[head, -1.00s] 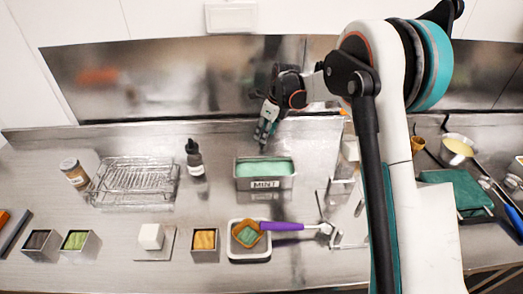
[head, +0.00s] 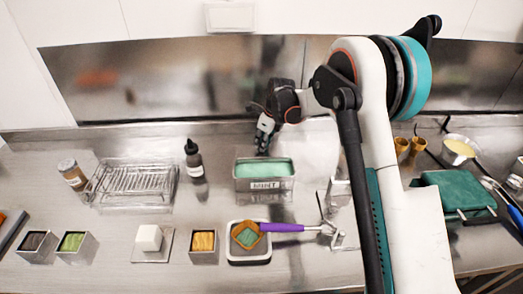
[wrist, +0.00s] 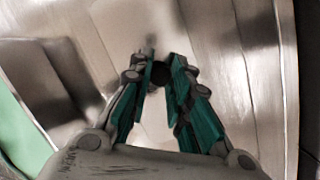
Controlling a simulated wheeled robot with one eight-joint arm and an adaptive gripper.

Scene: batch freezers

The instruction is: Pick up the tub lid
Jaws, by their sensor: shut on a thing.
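My gripper (head: 262,148) is low over the counter, just behind the steel tub labelled MINT (head: 264,184), which holds pale green contents. In the wrist view, my gripper's (wrist: 162,78) teal-padded fingers close on a small dark round knob (wrist: 160,73), which looks like the tub lid's handle. Bright steel surrounds the knob; I cannot tell the lid's edges from the counter. In the head view the lid cannot be made out clearly near my gripper. I cannot tell whether it is off the counter.
A dark bottle (head: 194,160) and a wire rack (head: 134,184) stand left of the tub. A purple-handled tool (head: 282,227) lies in front. A steel backsplash (head: 170,85) rises behind my gripper. The teal box (head: 455,192) is at the right.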

